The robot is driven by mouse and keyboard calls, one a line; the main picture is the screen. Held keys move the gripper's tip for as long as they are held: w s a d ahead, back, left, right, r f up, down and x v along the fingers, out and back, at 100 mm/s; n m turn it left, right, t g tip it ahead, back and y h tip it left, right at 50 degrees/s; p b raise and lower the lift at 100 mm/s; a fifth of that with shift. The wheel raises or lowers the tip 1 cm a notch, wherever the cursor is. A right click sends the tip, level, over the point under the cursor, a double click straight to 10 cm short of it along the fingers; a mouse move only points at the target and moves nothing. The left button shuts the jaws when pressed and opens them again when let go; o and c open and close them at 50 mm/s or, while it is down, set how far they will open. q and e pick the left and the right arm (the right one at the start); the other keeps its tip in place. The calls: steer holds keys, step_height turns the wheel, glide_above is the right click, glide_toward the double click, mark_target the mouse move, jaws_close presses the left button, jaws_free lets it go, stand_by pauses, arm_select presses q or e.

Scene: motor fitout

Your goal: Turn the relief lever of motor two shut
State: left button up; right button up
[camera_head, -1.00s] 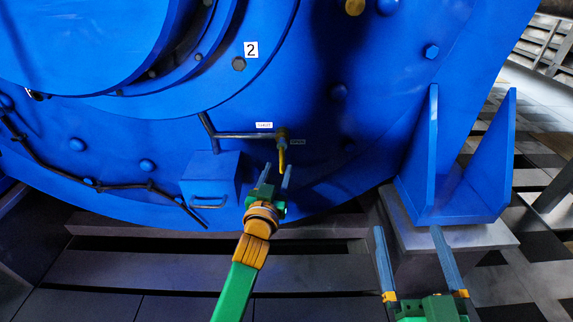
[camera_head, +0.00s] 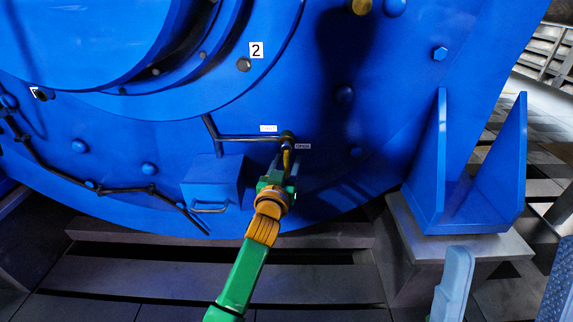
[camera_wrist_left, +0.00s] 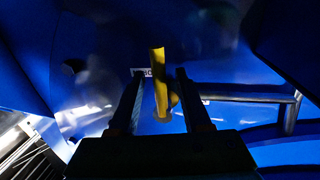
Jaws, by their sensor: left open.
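The yellow relief lever (camera_head: 286,157) hangs down from its valve at the end of a thin pipe (camera_head: 245,137), on the blue motor marked 2 (camera_head: 256,50). My left gripper (camera_head: 285,168) is open at the lever, and its wrist partly hides the lever's lower part. A small label (camera_head: 302,146) sits right of the lever, and another (camera_head: 268,128) is above the pipe.
A blue box with a handle (camera_head: 212,183) juts out left of my left gripper. A blue bracket (camera_head: 465,200) stands on a grey block (camera_head: 460,245) to the right. A dark cable (camera_head: 110,189) runs along the motor's lower left. Dark steps lie below.

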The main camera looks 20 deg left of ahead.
arm_select(q)
jaws_close()
stand_by(1.4)
